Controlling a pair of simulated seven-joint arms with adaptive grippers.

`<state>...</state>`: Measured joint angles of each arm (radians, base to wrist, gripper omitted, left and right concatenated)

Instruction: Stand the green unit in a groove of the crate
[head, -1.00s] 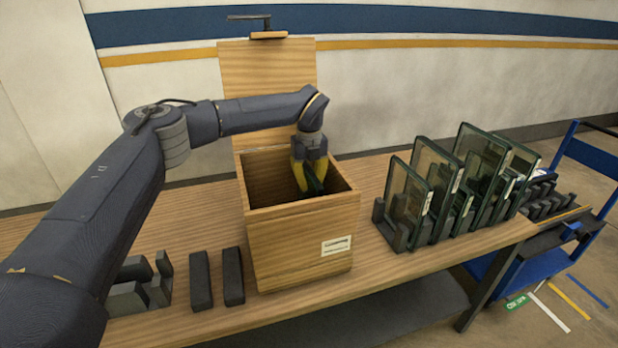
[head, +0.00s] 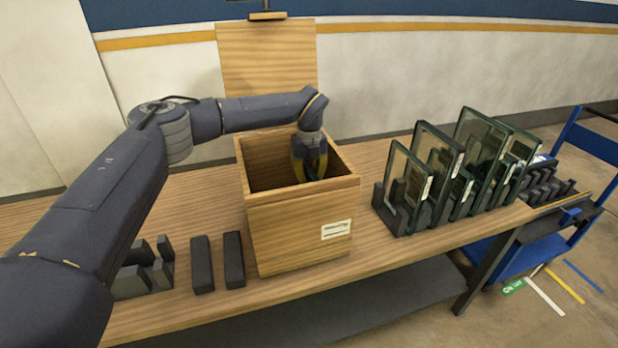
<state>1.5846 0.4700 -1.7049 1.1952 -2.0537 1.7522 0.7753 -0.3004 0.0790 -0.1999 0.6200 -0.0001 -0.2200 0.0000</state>
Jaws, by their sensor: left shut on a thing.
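The crate (head: 290,238) is an open wooden box with a white label on its front, standing on the workbench. My left gripper (head: 308,172), with yellowish fingers, points down into the crate's opening, towards its back right. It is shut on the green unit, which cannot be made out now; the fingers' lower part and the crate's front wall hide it. The crate's inside is dark, so its grooves, and whether the unit stands in one, cannot be told. My right gripper is not in view.
The crate's raised lid (head: 267,60) stands behind it. Framed glass panels (head: 437,165) stand in dark racks on the right. Dark blocks (head: 202,264) lie left of the crate on the wooden workbench (head: 380,262). A blue cart (head: 590,150) is at far right.

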